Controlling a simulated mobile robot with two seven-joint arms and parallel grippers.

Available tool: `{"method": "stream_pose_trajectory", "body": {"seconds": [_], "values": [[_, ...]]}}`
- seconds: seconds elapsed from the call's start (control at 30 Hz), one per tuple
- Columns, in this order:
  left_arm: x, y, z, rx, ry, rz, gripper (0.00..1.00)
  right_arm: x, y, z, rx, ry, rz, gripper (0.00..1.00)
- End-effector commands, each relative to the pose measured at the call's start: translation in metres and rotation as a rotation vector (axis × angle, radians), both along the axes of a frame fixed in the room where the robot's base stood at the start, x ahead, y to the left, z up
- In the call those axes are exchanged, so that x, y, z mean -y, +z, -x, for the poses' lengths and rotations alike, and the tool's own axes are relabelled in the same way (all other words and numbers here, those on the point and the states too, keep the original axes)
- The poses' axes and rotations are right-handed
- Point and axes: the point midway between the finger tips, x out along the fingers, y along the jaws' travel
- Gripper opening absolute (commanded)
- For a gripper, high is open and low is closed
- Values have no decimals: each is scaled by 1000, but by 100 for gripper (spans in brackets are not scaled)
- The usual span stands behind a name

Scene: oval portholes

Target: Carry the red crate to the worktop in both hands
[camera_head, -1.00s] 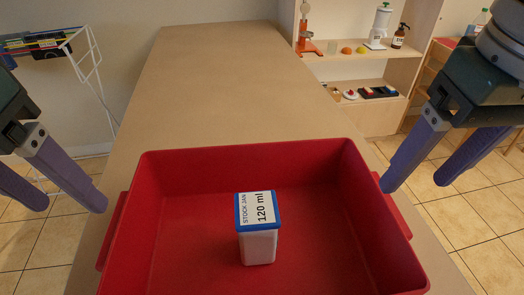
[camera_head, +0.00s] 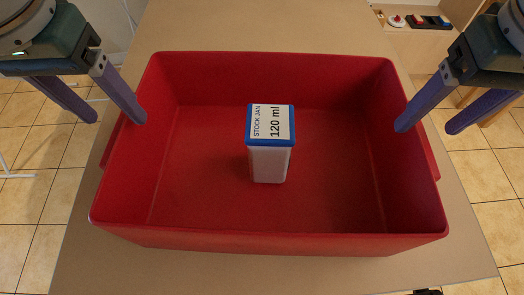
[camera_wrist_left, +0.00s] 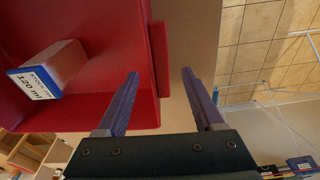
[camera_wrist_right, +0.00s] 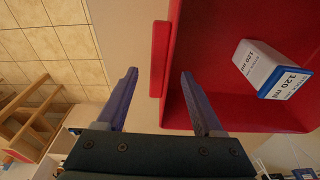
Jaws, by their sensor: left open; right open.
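The red crate (camera_head: 200,240) rests on the tan worktop, open side up. A white jar with a blue lid (camera_head: 270,143), labelled "STOCK JAN 120 ml", stands upright inside it. My left gripper (camera_head: 118,119) is open at the crate's left wall. In the left wrist view the crate wall and its side handle (camera_wrist_left: 184,45) show between and beyond the fingers. My right gripper (camera_head: 425,129) is open at the right wall. In the right wrist view the right handle (camera_wrist_right: 159,60) shows between the fingertips. Contact with either handle cannot be told.
The tan worktop (camera_head: 230,25) extends clear beyond the crate, with a narrow bare strip in front. A shelf (camera_head: 430,45) with small items stands at the back right. Tiled floor (camera_head: 35,150) lies on both sides.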

Motion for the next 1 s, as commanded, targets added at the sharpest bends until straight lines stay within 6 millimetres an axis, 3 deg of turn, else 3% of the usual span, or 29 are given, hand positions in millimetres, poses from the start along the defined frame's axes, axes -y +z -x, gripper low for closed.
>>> {"method": "stream_pose_trajectory", "body": {"seconds": [0.23, 0.6, 1.0], "values": [[0, -28, -4, -1, -1, -1, 69, 0, -28, -4, -1, 1, 1, 69], [0, -33, -5, 0, -2, -1, 69, 0, -33, -5, 0, 1, 0, 69], [0, -33, -5, 0, -1, -1, 25, 0, -33, -5, 0, 1, 0, 25]]}}
